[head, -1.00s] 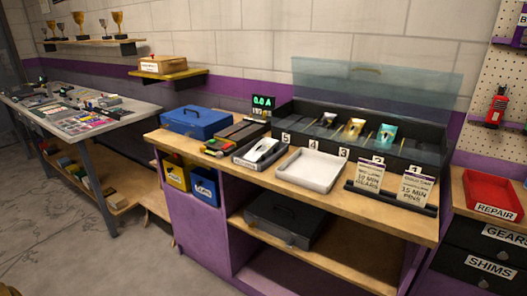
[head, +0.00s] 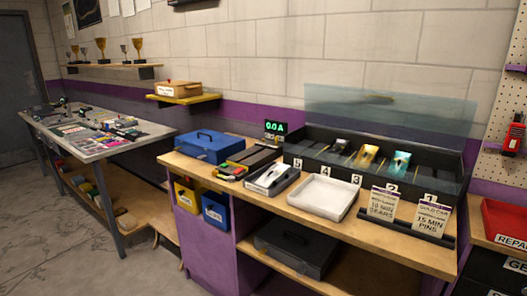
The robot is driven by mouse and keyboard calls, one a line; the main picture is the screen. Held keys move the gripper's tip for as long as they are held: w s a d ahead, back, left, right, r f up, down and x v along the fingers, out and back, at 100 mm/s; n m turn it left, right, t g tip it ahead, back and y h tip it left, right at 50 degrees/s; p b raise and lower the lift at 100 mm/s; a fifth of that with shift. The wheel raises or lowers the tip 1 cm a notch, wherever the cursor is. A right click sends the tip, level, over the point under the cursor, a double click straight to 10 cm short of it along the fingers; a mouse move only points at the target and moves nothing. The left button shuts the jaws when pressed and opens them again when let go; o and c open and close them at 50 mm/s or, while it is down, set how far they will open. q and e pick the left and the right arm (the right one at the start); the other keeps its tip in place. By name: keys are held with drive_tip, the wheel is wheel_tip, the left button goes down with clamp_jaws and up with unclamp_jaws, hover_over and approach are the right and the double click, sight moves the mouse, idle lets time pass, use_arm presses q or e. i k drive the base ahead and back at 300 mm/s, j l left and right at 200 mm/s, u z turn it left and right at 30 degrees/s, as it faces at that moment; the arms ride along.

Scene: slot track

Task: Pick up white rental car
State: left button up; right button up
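A small white shape (head: 272,175), which looks like a white car, sits on a dark-edged grey holder on the wooden counter (head: 408,250), left of an empty white tray (head: 323,197). It is too small to make out details. Behind it, an open black display case (head: 432,177) with a raised clear lid holds a dark car (head: 338,145), a gold car (head: 367,156) and a teal car (head: 396,161) in numbered bays. Neither of my grippers is in view.
A blue case (head: 208,148) and a lit green display (head: 275,127) stand at the counter's left. A red repair tray (head: 507,222) is at far right. A cluttered grey table (head: 125,140) stands left, with open floor before it.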

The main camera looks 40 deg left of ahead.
sight(273, 176)
drive_tip(key=j+z, duration=0.15)
drive_tip(key=z, duration=0.55)
drive_tip(key=j+z, duration=0.25)
drive_tip(key=k+j+z, duration=0.25)
drive_tip(key=j, duration=0.2)
drive_tip(key=j+z, duration=0.2)
drive_tip(key=j, duration=0.15)
drive_tip(key=k+j+z, duration=0.1)
drive_tip(key=j+z, duration=0.15)
